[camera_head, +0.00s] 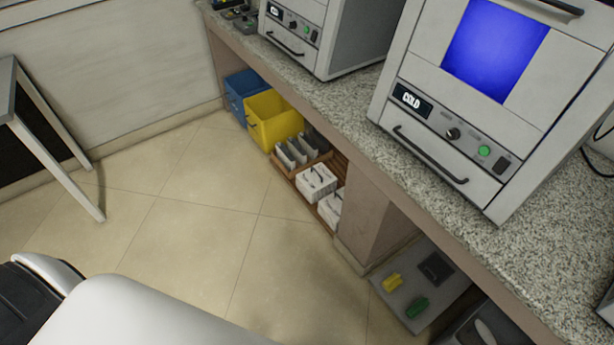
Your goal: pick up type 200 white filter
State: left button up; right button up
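Under the counter, a low wooden rack (283,170) stands on the floor. White box-like blocks with dark handles sit in it, one in the middle (316,182) and another nearer the pillar (331,208), partly hidden by the counter. Several thin grey-white upright pieces (296,150) stand in the rack's far part. I cannot read a type number on any of them, so I cannot tell which is the type 200 white filter. Neither of my grippers shows in this view.
A yellow bin (273,118) and a blue bin (243,92) stand beyond the rack. A pillar (378,215) and a grey board (419,284) with yellow and green pieces lie nearer. Ovens stand on the granite counter (480,225). The tiled floor (200,215) is clear.

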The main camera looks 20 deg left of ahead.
aim_at(329, 209)
jog(key=u, duration=0.4)
jog(key=z, duration=0.65)
jog(key=i+j+z, duration=0.1)
jog(key=j+z, duration=0.35)
jog(key=i+j+z, duration=0.1)
jog(key=j+z, duration=0.8)
jog(key=k+j+z, duration=0.1)
jog(key=j+z, duration=0.3)
